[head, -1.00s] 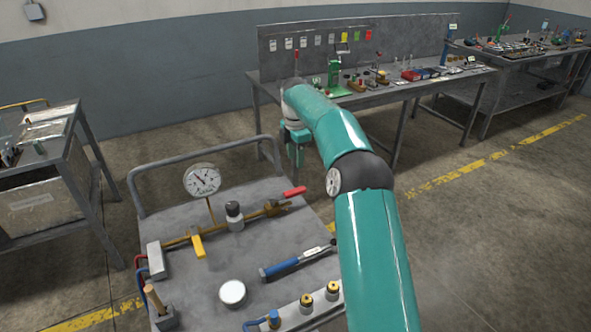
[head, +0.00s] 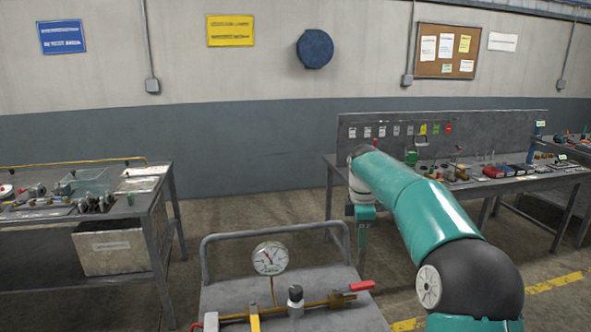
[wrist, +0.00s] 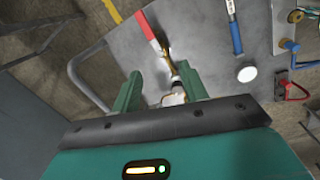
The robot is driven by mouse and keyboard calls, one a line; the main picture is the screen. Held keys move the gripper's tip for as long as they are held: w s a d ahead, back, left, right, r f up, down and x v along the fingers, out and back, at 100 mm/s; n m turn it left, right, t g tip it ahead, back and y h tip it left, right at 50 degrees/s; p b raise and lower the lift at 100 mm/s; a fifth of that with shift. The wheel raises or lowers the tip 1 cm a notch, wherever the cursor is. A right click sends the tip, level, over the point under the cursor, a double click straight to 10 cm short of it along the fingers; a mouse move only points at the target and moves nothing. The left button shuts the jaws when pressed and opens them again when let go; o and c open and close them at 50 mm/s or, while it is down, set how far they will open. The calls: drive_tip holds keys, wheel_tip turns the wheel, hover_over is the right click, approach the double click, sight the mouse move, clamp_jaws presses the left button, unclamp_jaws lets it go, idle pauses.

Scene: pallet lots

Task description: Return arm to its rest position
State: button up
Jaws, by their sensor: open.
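My gripper (wrist: 160,95) is open in the wrist view, with its two green fingers apart and nothing held between them. Beyond and below the fingers lies the grey cart top (wrist: 185,30) with a brass pipe assembly with a red-handled valve (wrist: 147,27). In the head view my teal arm reaches forward from the lower right, and my gripper (head: 363,236) hangs pointing down beyond the cart's back rail, to the right of the pressure gauge (head: 270,258). The fingertips are small in that view.
A workbench with a tool panel (head: 440,135) stands behind my arm. Another bench (head: 160,215) with parts is at left. On the cart top, a blue-handled tool (wrist: 234,28) and a white round disc (wrist: 247,74) lie near the brass pipe. Open floor lies between cart and benches.

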drive_tip(key=s+a+r+m+t, duration=0.1)
drive_tip(key=s+r+m, duration=0.3)
drive_tip(key=s, duration=0.6)
drive_tip(key=s+a+r+m+t, duration=0.1)
drive_tip(key=s+a+r+m, duration=0.2)
drive_tip(key=s, duration=0.6)
drive_tip(key=s+f+m+t, duration=0.1)
drive_tip(key=s+f+m, duration=0.2)
drive_tip(key=s, duration=0.7)
drive_tip(key=s+d+f+m+t, duration=0.1)
drive_tip(key=s+f+m, duration=0.3)
drive_tip(key=s+m, duration=0.3)
drive_tip(key=s, duration=0.3)
drive_tip(key=shift+d+y, duration=0.15)
drive_tip(key=shift+y, duration=0.25)
